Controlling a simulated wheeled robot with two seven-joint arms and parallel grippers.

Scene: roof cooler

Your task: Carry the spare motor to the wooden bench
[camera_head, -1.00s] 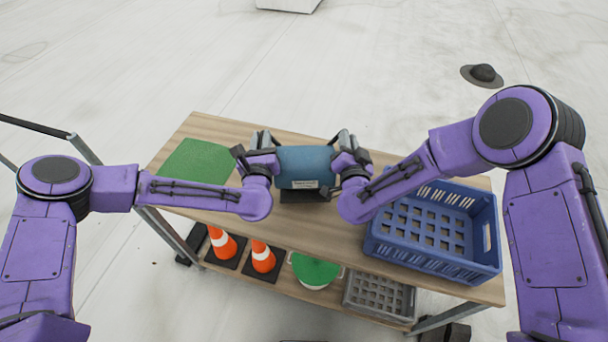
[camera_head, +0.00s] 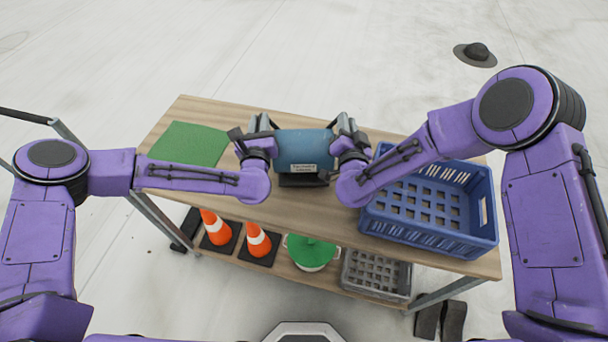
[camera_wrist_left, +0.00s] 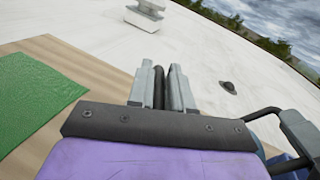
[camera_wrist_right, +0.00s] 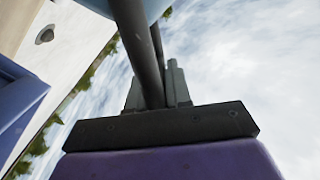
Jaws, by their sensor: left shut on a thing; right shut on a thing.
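The spare motor is a blue cylinder (camera_head: 303,149) with a label and a dark base, between my two grippers over the wooden bench (camera_head: 222,113) in the head view. I cannot tell whether its base touches the bench top. My left gripper (camera_head: 262,124) is at its left end, shut on a dark bar that shows between the fingers in the left wrist view (camera_wrist_left: 160,88). My right gripper (camera_head: 343,125) is at its right end, shut on a dark bar, with the fingers also in the right wrist view (camera_wrist_right: 158,88).
A blue crate (camera_head: 378,226) stands on the bench at the right, close to my right forearm. A green mat (camera_head: 188,144) lies at the left. The lower shelf holds orange cones (camera_head: 258,241), a green-topped container (camera_head: 310,250) and a grey crate (camera_head: 376,274). A dark round object (camera_head: 475,54) lies beyond.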

